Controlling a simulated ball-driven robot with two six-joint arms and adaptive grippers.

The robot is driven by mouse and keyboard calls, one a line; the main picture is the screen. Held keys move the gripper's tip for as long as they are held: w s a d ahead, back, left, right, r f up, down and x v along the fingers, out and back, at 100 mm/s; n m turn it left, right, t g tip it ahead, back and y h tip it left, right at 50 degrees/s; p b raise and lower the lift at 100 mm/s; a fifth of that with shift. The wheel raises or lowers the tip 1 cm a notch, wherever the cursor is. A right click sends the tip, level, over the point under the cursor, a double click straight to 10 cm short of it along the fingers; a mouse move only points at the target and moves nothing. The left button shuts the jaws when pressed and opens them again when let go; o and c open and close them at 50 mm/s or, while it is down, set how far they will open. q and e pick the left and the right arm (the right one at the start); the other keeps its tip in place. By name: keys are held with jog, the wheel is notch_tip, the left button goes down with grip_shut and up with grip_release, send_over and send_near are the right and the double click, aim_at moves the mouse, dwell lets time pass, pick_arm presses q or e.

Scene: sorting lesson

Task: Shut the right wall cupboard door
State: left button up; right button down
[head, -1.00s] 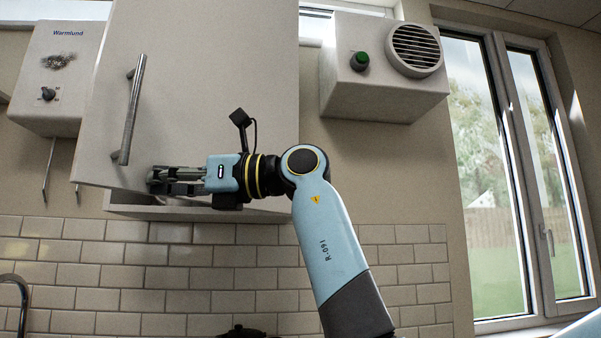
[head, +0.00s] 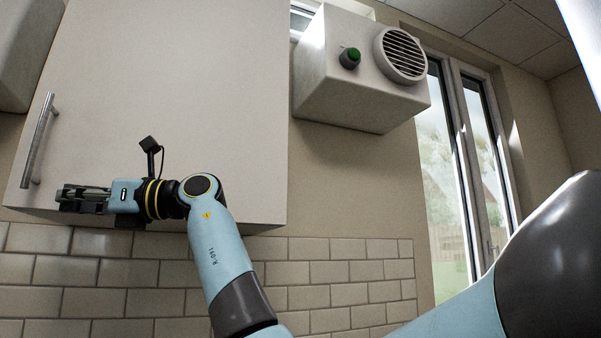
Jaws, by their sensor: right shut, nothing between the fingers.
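The right wall cupboard door (head: 170,80) is a large pale panel at the upper left of the head view. It lies flush or almost flush with its cupboard; I cannot tell whether a thin gap remains. Its upright metal bar handle (head: 38,140) is near the left edge. My right gripper (head: 82,199) is shut and empty, pointing left at the door's lower edge, below and right of the handle. It is in front of the door; whether it touches the panel is unclear. My left gripper is not in view.
A white wall unit with a green knob and round grille (head: 345,85) hangs right of the cupboard. White tiles (head: 335,272) cover the wall below. A window (head: 455,180) stands at the right. Part of another pale wall unit (head: 22,50) shows at the far left.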

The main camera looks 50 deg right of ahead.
jog(key=shift+w+d, duration=0.3)
jog(key=shift+w, duration=0.35)
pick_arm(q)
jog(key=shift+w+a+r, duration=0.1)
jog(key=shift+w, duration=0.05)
pick_arm(e)
jog(key=shift+r+t+h, duration=0.15)
jog(key=shift+t+h, duration=0.15)
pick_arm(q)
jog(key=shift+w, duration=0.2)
pick_arm(e)
jog(key=shift+d+r, duration=0.1)
jog(key=shift+r, duration=0.1)
